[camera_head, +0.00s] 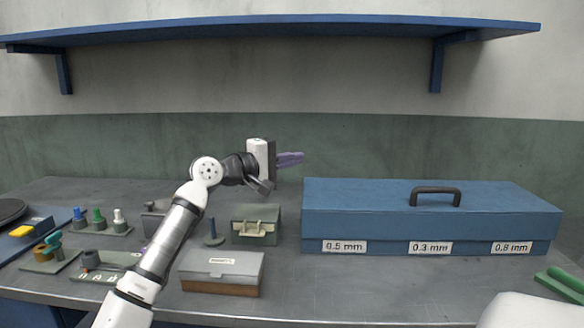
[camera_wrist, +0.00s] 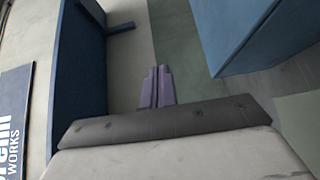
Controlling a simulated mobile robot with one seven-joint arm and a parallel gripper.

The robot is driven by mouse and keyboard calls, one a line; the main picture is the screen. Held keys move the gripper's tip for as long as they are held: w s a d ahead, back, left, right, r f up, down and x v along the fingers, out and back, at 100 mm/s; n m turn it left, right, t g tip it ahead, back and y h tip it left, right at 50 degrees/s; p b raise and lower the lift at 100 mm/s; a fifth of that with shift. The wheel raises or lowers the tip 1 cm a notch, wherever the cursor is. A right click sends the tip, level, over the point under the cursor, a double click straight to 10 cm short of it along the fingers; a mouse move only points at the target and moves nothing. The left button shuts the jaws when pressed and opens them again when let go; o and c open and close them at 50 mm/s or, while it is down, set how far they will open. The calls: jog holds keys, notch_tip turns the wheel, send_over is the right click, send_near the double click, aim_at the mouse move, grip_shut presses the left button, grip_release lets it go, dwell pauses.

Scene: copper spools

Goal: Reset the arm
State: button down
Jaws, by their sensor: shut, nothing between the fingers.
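My gripper (camera_head: 300,158) is raised above the back of the bench in the head view, left of the large blue box, and points to the right. Its purple fingers are together with nothing between them. In the wrist view the closed fingers (camera_wrist: 156,88) show at the centre, in front of the wall. My arm reaches up from the bottom left of the head view, bent at the elbow.
A long blue box (camera_head: 430,210) with a black handle and size labels stands at the right. A green case (camera_head: 256,226), a grey-lidded box (camera_head: 222,270) and a peg stand (camera_head: 213,238) are near my arm. A blue shelf (camera_head: 270,28) hangs above. Green blocks (camera_head: 562,284) lie at the right edge.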

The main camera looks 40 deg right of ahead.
jog(key=w+a+f, duration=0.1)
jog(key=f, duration=0.1)
jog(key=w+a+f, duration=0.2)
jog(key=w+a+f+b, duration=0.1)
jog(key=w+f, duration=0.1)
jog(key=shift+w+a+f, duration=0.2)
jog(key=shift+w+a, duration=0.05)
jog(key=shift+a, duration=0.05)
